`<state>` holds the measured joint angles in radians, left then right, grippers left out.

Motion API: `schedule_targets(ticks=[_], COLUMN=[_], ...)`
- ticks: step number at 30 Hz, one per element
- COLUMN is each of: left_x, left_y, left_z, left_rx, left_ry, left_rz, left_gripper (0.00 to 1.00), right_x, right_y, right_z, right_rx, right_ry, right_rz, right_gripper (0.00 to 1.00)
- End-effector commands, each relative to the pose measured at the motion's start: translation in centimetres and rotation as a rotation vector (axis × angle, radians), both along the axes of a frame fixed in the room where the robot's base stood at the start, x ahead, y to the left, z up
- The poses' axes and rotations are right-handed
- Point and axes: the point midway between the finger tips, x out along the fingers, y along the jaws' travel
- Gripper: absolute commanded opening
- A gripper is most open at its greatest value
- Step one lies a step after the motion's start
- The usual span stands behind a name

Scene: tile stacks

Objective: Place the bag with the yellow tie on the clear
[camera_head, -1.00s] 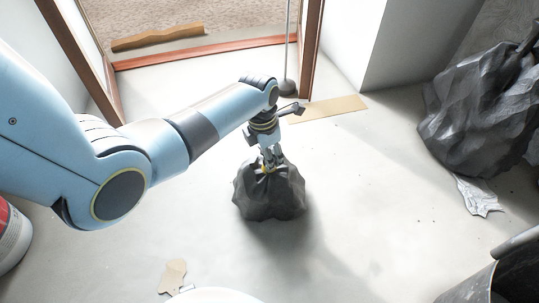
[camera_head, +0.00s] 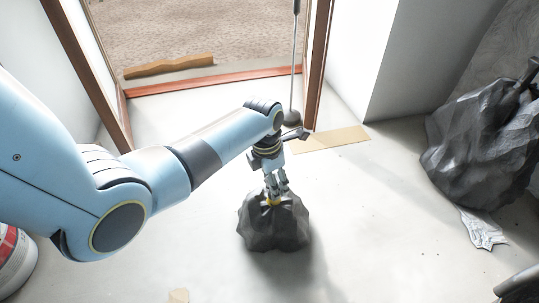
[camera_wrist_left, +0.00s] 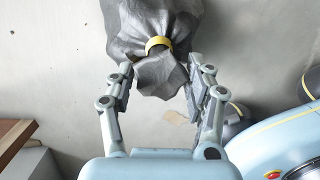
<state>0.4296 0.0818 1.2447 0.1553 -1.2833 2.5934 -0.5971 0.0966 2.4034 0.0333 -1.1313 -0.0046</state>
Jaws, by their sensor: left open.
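A dark grey bag with a yellow tie (camera_head: 272,228) stands on the floor in the middle of the head view. In the left wrist view the bag (camera_wrist_left: 133,33) fills the top middle, with its yellow tie (camera_wrist_left: 158,43) around the neck. My left gripper (camera_head: 276,190) is at the top of the bag. In the left wrist view its two fingers (camera_wrist_left: 160,82) are open, one on each side of the gathered bag top, and it is not shut on it. My right gripper is not in view.
A larger dark bag (camera_head: 482,150) stands at the right by the wall, with crumpled paper (camera_head: 483,229) below it. A cardboard strip (camera_head: 331,139) lies near the door frame (camera_head: 318,60). A bucket (camera_head: 15,258) is at the left edge. Clear floor surrounds the bag.

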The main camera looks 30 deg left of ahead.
Motion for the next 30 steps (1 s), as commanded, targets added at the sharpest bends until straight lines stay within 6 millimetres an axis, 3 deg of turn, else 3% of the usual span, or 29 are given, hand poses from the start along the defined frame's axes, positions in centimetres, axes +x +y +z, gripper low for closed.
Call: schedule_targets(ticks=[1,3,9,15,23,26,30], left_x=[0.3,0.2,-0.3,-0.6,-1.4,-3.6,-9.0], left_y=[0.1,0.2,0.5,0.6,0.6,0.7,0.9], left_z=[2.2,3.7,7.1,8.4,8.2,7.5,6.4], left_rx=[0.001,0.001,0.001,0.0,0.007,0.033,0.101], left_ry=[-0.011,-0.011,-0.009,-0.004,-0.004,-0.011,-0.033], left_rz=[0.0,0.0,0.0,0.0,-0.043,-0.21,-0.66], left_gripper=[0.53,0.53,0.53,0.53,0.53,0.53,0.53], right_x=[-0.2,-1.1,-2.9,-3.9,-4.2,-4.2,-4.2], right_y=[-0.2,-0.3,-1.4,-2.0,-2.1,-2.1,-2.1], right_z=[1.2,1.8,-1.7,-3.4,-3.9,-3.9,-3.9], right_rx=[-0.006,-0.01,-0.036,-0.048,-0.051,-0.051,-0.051], right_ry=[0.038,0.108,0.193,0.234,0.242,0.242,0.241], right_rz=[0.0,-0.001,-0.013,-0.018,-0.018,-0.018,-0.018], right_gripper=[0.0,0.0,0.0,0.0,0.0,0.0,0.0])
